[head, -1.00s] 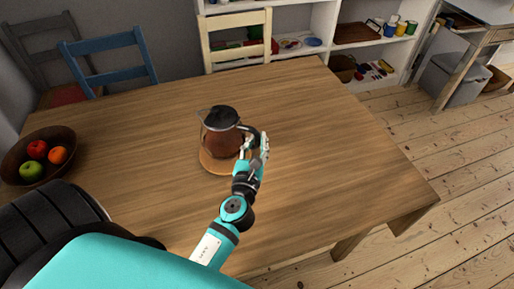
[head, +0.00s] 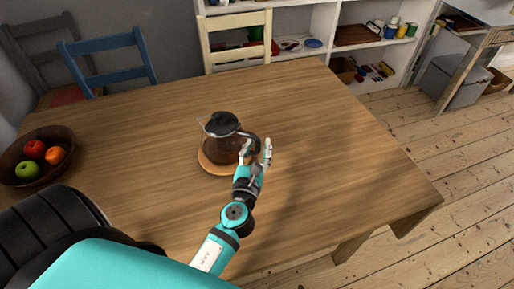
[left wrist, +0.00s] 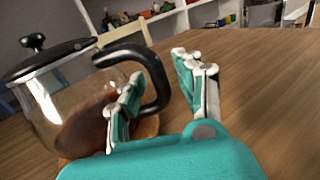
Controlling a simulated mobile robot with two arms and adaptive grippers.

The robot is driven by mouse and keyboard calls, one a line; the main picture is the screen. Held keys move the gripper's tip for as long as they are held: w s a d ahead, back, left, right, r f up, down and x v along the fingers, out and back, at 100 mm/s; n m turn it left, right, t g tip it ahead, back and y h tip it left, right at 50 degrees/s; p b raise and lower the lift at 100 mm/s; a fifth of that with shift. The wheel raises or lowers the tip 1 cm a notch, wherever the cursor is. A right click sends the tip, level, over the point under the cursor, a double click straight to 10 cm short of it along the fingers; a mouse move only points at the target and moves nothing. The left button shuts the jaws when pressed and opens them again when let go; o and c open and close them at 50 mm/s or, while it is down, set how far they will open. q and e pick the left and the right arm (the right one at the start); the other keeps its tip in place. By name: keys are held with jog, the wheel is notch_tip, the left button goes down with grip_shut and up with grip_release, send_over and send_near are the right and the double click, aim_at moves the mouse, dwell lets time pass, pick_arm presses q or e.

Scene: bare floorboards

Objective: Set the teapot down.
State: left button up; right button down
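The teapot (head: 222,126) is a glass pot of dark tea with a black lid and black handle. It stands upright on a round wooden trivet (head: 213,166) on the table. My left gripper (head: 256,150) is at the pot's right side, by the handle. In the left wrist view, the teapot (left wrist: 60,100) is at left, and the gripper's two fingers (left wrist: 160,85) are spread apart. One finger overlaps the handle's opening and the other is to the right of the handle, clear of it. My right gripper is not in view.
The wooden table (head: 330,150) is clear to the right of the pot. A bowl (head: 62,175) with several fruits is at the left edge. A blue chair (head: 108,77) and a cream chair (head: 237,55) stand behind the table, before a white shelf (head: 325,25).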

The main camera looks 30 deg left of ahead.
pick_arm(q)
jog(key=shift+r, duration=0.2)
jog(key=b+v, duration=0.3)
jog(key=v, duration=0.8)
jog(key=shift+s+f+b, duration=0.15)
jog(key=shift+s+b, duration=0.05)
jog(key=shift+b, duration=0.15)
jog(key=shift+s+d, duration=0.15)
jog(key=shift+s, duration=0.2)
